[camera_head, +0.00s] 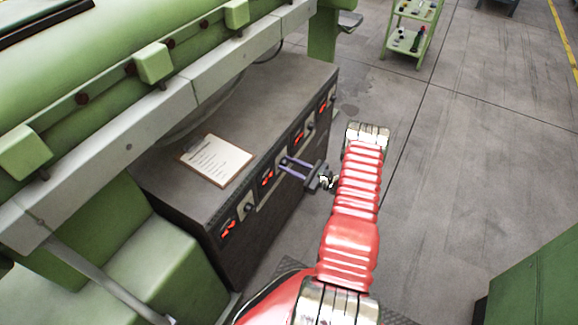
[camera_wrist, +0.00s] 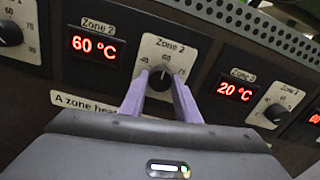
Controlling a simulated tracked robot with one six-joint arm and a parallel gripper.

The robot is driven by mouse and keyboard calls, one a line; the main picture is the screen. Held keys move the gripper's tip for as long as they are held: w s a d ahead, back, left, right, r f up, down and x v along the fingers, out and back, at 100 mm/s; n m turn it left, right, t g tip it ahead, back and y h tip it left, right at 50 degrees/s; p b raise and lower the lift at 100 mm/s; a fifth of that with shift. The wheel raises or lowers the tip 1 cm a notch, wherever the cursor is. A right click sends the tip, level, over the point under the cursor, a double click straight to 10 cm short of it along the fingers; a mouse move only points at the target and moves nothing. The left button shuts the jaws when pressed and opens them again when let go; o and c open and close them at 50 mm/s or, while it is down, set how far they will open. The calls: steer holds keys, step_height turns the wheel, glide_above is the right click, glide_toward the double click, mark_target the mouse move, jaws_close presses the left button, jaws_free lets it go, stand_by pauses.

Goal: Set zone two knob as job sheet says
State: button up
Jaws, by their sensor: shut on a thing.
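The zone 2 knob (camera_wrist: 160,79) is a dark round knob on a pale plate labelled "Zone 2", in the middle of the wrist view. My gripper (camera_head: 282,164) reaches the control box front from the right, and its two purple fingers are shut on this knob, one on each side. The fingers hide part of the dial, and I cannot read the pointer clearly. The zone 2 display (camera_wrist: 94,47) reads 60 °C in red. The job sheet (camera_head: 215,160) is a clipboard with white paper on top of the box; its writing is too small to read.
The zone 3 display (camera_wrist: 235,88) reads 20 °C, with its knob (camera_wrist: 275,112) to the right. Another knob (camera_wrist: 9,33) is at the far left. The green extruder (camera_head: 100,110) overhangs the control box (camera_head: 290,95). Open floor (camera_head: 460,160) lies to the right.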

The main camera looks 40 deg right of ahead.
steer(key=o, duration=1)
steer(key=shift+o, duration=0.2)
steer(key=v, duration=1.3)
steer(key=shift+s, duration=0.4)
steer(key=shift+d, duration=0.1)
